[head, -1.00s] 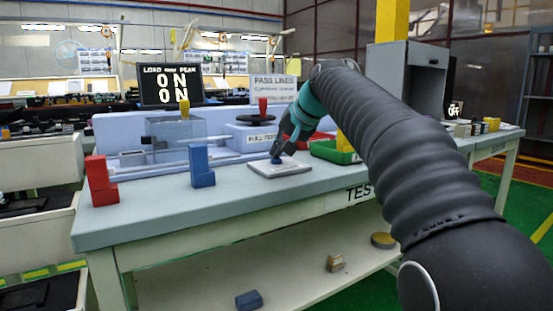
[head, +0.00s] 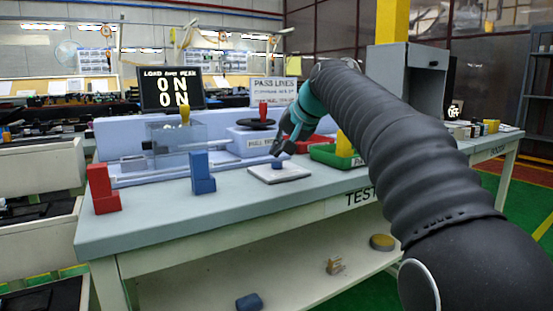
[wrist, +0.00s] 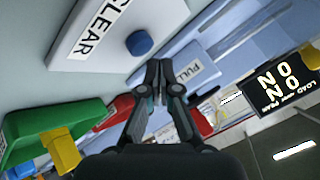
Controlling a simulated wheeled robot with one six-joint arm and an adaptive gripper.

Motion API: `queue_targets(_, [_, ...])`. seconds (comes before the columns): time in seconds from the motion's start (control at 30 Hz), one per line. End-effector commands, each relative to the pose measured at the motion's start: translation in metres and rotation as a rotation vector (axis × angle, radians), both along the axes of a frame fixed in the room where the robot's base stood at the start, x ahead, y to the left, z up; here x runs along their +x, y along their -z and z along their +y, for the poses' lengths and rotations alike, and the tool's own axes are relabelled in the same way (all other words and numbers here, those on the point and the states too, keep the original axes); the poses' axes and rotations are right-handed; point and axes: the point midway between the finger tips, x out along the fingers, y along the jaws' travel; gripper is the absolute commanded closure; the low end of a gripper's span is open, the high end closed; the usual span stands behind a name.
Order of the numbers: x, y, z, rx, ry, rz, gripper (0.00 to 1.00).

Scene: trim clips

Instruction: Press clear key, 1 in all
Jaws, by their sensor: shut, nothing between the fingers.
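The clear key is a blue round button (head: 277,164) on a white plate (head: 292,175) on the bench top. In the wrist view the blue button (wrist: 139,43) shows beside a label (wrist: 90,32) reading CLEAR. My gripper (head: 279,151) is shut and empty, with its fingertips a little above the button and apart from it. In the wrist view its closed fingertips (wrist: 158,66) point past the button, which is uncovered.
A red block (head: 103,190) and a blue block (head: 202,175) stand at the bench's front left. A green bin (head: 325,154) with a yellow part and a red bin lie right of the plate. A display (head: 171,89) reads ON twice. A pull-test fixture stands behind.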

Motion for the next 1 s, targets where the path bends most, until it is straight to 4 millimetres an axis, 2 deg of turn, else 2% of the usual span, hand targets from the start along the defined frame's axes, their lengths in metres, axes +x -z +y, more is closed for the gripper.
queue_targets(0.37, [0.000,-0.003,0.000,0.000,0.001,-0.001,1.00])
queue_targets(1.0, [0.000,-0.052,0.000,0.000,0.000,0.000,1.00])
